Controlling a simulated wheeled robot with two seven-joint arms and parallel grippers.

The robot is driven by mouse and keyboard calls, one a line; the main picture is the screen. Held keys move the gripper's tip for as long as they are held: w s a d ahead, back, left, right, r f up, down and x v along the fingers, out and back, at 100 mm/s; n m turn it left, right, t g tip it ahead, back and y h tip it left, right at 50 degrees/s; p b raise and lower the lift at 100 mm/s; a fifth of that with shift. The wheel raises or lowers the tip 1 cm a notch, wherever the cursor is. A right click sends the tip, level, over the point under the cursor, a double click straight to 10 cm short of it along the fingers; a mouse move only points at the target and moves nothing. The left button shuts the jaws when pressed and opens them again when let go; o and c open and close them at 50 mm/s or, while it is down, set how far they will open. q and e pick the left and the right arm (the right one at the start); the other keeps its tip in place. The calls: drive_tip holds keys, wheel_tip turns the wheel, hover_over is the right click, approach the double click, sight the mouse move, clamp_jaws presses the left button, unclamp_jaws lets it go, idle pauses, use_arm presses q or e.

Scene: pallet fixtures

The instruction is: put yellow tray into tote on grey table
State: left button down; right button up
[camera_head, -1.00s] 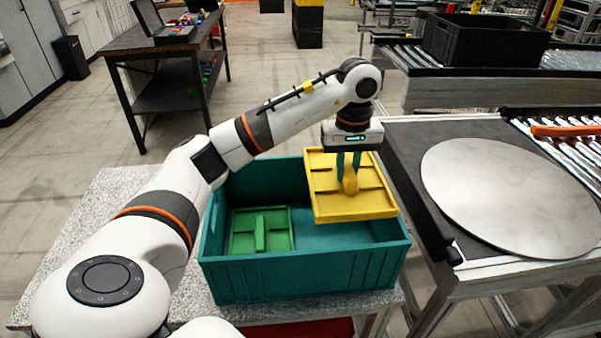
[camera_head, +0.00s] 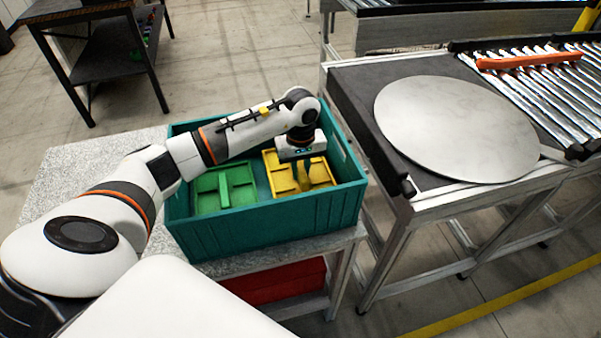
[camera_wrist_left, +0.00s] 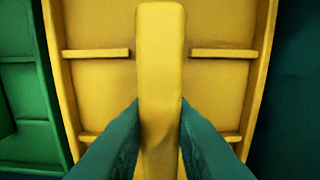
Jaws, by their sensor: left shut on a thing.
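The yellow tray (camera_head: 318,174) is inside the teal tote (camera_head: 270,222), in its right part. It also fills the middle of the left wrist view (camera_wrist_left: 220,90). My left gripper (camera_head: 303,180) reaches down into the tote and is shut on the tray's raised middle handle (camera_wrist_left: 159,70). A green tray (camera_head: 224,188) lies in the tote's left part, beside the yellow one. The tote stands on the grey speckled table (camera_head: 85,180). I cannot tell whether the yellow tray touches the tote floor. My right gripper is not in view.
A dark-topped stand with a round metal plate (camera_head: 455,125) is to the right of the tote. A roller conveyor (camera_head: 530,85) with an orange bar lies behind it. A red container (camera_head: 275,282) sits under the table. A dark workbench (camera_head: 100,50) stands at the back left.

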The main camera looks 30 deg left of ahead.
use_arm(q)
wheel_tip(320, 180, down, 2)
drive_tip(key=shift+f, duration=0.15)
drive_tip(key=shift+f, duration=0.1)
drive_tip(key=shift+f, duration=0.15)
drive_tip(key=c, duration=1.3)
unclamp_jaws()
